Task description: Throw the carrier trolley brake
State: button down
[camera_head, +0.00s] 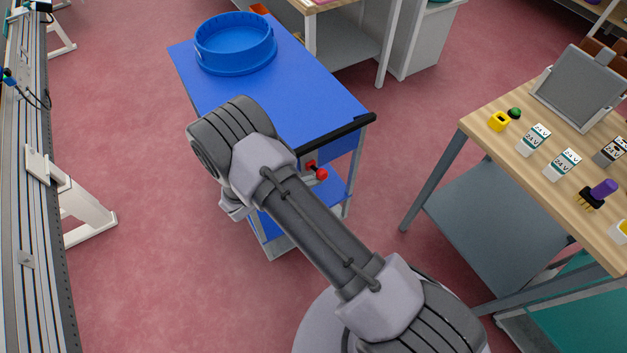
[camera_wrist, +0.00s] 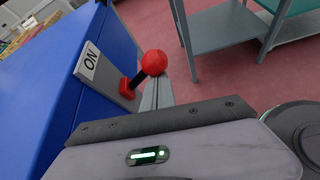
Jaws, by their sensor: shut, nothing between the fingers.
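The trolley (camera_head: 310,90) has a blue top, a black handle bar (camera_head: 345,130) and a brake lever with a red ball knob (camera_head: 321,174) on its handle end. In the wrist view the red ball (camera_wrist: 153,62) sits on a short black stem with a red collar, jutting from the trolley's blue side (camera_wrist: 108,50). A plate reading "ON" (camera_wrist: 90,60) is beside the lever. My gripper (camera_wrist: 157,88) is shut and empty, its grey fingers just below the ball in the picture; I cannot tell whether they touch. The arm mostly hides the gripper in the head view.
A round blue tub (camera_head: 235,45) stands on the trolley's top. A wooden-topped workbench (camera_head: 500,150) with small parts is to the right. A long metal rail frame (camera_head: 35,200) runs along the left. Red floor (camera_head: 150,270) lies open between it and the trolley.

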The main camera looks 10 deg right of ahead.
jog(key=shift+r, duration=0.15)
jog(key=s+a+p, duration=0.2)
jog(key=s+a, duration=0.3)
jog(key=a, duration=0.7)
jog(key=shift+r+p, duration=0.15)
jog(key=shift+p, duration=0.15)
